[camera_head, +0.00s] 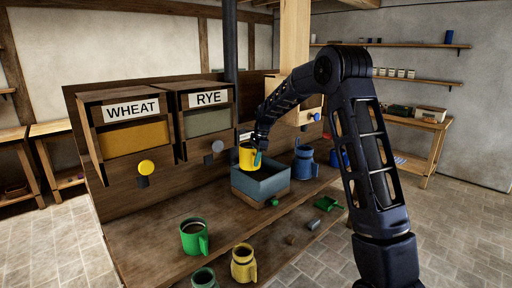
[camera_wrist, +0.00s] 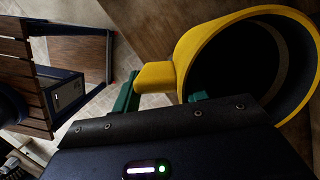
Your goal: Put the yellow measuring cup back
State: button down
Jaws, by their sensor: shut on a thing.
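A yellow cup (camera_head: 246,158) with a dark inside is in my gripper (camera_head: 258,157). In the wrist view the yellow cup (camera_wrist: 188,52) fills the upper right, and its stubby handle lies between the green fingertips of my gripper (camera_wrist: 160,92). In the head view the cup hangs over the back left part of an open blue-grey box (camera_head: 262,190) on the bench. I cannot tell whether it touches the box. A second yellow cup (camera_head: 243,266), with a handle, stands upright at the bench's front.
A green mug (camera_head: 190,238) and a teal mug (camera_head: 203,277) stand at the front left of the bench (camera_head: 150,232). A blue jug (camera_head: 304,163) is right of the box. A green scoop (camera_head: 328,203) and small blocks lie near the right edge. WHEAT (camera_head: 133,110) and RYE (camera_head: 208,98) bins rise behind.

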jog(key=s+d+f+n, duration=0.1)
jog(key=s+d+f, duration=0.1)
jog(key=s+f, duration=0.95)
jog(key=s+d+f, duration=0.3)
jog(key=s+f, duration=0.5)
jog(key=s, duration=0.6)
jog(key=shift+w+a+f, duration=0.2)
jog(key=shift+w+a, duration=0.8)
jog(key=shift+w, duration=1.4)
jog(key=shift+w+a+f, duration=0.2)
jog(key=shift+w+a, duration=0.85)
jog(key=shift+w, duration=1.35)
jog(key=shift+w+a+f, duration=0.2)
jog(key=shift+w+a, duration=0.8)
jog(key=shift+w, duration=1.4)
jog(key=shift+w+a+f, duration=0.1)
jog(key=shift+w+f, duration=0.05)
jog(key=shift+w, duration=0.05)
jog(key=shift+f, duration=0.7)
jog(key=c, duration=0.7)
grip_release()
